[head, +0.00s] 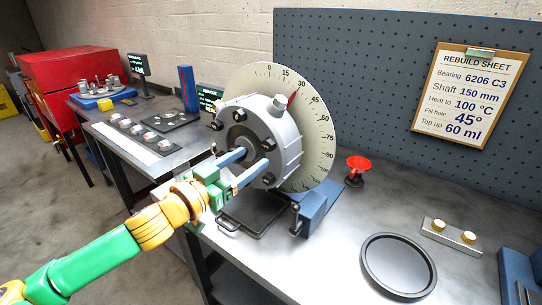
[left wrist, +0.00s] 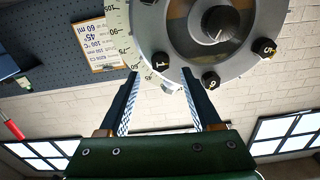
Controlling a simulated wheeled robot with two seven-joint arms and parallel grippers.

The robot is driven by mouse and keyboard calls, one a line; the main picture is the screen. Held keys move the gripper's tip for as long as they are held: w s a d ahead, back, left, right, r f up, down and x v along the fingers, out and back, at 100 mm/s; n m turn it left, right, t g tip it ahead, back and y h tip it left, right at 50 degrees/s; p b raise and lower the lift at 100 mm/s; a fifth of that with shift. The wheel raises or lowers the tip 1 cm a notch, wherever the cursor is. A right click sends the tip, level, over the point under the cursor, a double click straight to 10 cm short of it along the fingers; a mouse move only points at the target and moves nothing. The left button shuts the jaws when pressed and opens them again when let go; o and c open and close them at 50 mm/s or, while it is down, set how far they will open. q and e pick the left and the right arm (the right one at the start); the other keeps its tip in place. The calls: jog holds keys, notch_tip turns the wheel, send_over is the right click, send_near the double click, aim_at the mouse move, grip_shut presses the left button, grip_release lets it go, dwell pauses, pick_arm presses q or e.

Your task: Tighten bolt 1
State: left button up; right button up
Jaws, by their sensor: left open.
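The round grey housing (head: 285,137) stands upright in front of a white degree dial (head: 318,125), with dark bolts around its face. In the left wrist view, bolt 1 (left wrist: 161,62) is a black head marked "1", lying between and just beyond my fingertips as seen there. I cannot tell whether the fingers touch it. My left gripper (head: 257,158) is open, its two blue fingers pointing at the housing face; it also shows in the left wrist view (left wrist: 160,75). Bolt 6 (left wrist: 211,82) and bolt 5 (left wrist: 264,48) are to the right there. My right gripper is not visible.
A black tray (head: 253,212) lies below the housing. A red funnel-like piece (head: 357,168), a round dark dish (head: 398,265) and a block with brass-coloured knobs (head: 450,236) are on the bench to the right. A rebuild sheet (head: 467,100) hangs on the pegboard.

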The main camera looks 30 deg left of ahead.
aim_at(266, 148)
pick_arm(q)
jog(key=w, duration=0.4)
jog(key=shift+w+d+f+b, duration=0.1)
jog(key=shift+w+f+b, duration=0.1)
jog(key=shift+b, duration=0.2)
jog(key=shift+w+d+r, duration=0.15)
jog(key=shift+w+d, duration=0.1)
jog(key=shift+a, duration=0.1)
jog(key=shift+w+a, duration=0.1)
grip_shut()
